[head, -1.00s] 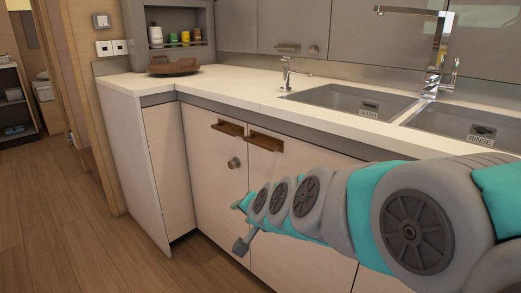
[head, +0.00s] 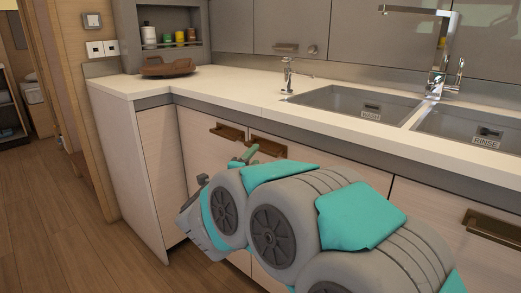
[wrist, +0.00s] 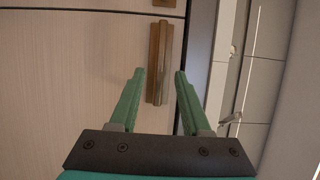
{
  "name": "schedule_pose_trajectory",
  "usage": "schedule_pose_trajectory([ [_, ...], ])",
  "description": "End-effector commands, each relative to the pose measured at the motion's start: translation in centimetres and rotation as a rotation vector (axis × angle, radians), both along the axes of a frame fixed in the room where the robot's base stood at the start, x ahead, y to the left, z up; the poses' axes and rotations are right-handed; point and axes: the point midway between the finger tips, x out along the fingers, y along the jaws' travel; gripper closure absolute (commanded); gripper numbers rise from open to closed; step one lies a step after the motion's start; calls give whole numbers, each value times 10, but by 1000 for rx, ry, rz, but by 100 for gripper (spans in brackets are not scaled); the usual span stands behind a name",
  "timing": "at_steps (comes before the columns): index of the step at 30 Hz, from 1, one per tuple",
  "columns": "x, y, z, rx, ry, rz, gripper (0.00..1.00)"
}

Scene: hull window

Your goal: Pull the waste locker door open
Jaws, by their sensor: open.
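Two pale cabinet doors under the counter, a left one (head: 198,150) and a right one (head: 300,157), carry brown bar handles near their tops. No label shows which is the waste locker. My gripper (head: 246,156) is in front of the right door's handle (head: 268,147), near its left end. In the wrist view my gripper (wrist: 160,74) is open, with one green finger on each side of this handle (wrist: 160,62) in the picture. Nothing is held, and contact cannot be told. Both doors look shut. My arm hides the doors' lower parts.
The white countertop (head: 230,98) runs above the doors, with steel sinks (head: 345,99) at the right. A brown tray (head: 167,68) stands at the back left. Another handle (head: 490,226) is at the far right. The wooden floor (head: 75,225) at left is clear.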

Motion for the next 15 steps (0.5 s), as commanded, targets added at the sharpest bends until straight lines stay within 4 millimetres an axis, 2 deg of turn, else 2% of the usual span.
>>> schedule_pose_trajectory([
  [3, 19, -8, 2, -4, -2, -5, 52],
  [9, 46, -14, 0, -3, 2, -1, 52],
  [15, 57, -16, 1, -1, -1, 1, 52],
])
